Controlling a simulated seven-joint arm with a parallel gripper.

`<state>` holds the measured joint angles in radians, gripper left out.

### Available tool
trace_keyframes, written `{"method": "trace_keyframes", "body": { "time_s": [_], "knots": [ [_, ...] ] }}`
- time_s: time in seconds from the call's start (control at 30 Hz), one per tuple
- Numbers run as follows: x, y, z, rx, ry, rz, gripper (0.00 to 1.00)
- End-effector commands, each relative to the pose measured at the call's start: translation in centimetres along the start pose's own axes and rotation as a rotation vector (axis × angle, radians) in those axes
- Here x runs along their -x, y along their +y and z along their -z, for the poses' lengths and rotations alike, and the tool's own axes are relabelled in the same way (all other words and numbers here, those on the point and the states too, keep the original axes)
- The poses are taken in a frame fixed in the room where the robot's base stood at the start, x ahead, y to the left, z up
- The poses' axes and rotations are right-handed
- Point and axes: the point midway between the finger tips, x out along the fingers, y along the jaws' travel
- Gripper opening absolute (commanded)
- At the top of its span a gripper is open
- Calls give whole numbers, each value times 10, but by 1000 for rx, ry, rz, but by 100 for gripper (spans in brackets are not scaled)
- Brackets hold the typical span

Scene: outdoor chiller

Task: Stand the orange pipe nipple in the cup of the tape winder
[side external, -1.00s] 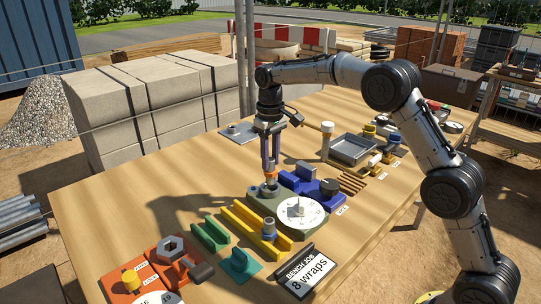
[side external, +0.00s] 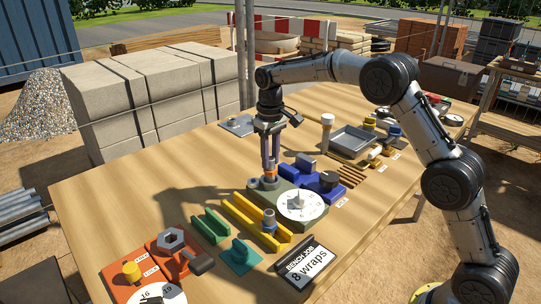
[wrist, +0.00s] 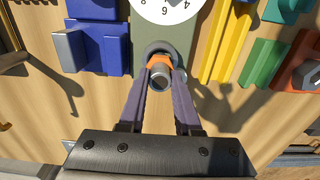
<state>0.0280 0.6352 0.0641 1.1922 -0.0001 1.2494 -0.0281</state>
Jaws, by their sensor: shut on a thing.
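My gripper (side external: 270,166) points down and is shut on the orange pipe nipple (side external: 270,173), a short upright piece with an orange band and grey end. In the wrist view the nipple (wrist: 160,68) sits between my two purple-grey fingers. The tape winder (side external: 313,223) is a dark green base with a white numbered dial. Its round grey cup (wrist: 157,46) is at the end by my gripper. The nipple overlaps the cup in both views; I cannot tell how deep its lower end sits, since the fingers and nipple hide the inside.
A blue fixture (side external: 307,170) stands close beside the winder. Yellow rails (side external: 250,221) with a grey-and-blue fitting (side external: 269,220) and a green channel (side external: 211,225) lie on the other side. A grey tray (side external: 354,142) and a white-topped post (side external: 327,130) stand farther back.

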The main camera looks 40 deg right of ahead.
Motion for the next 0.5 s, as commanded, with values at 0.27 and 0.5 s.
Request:
{"method": "trace_keyframes", "body": {
  "time_s": [0.27,0.5],
  "knots": [
    [-7,0,0,0,0,0,0],
    [-13,0,0,0,0,0,0]
  ]
}}
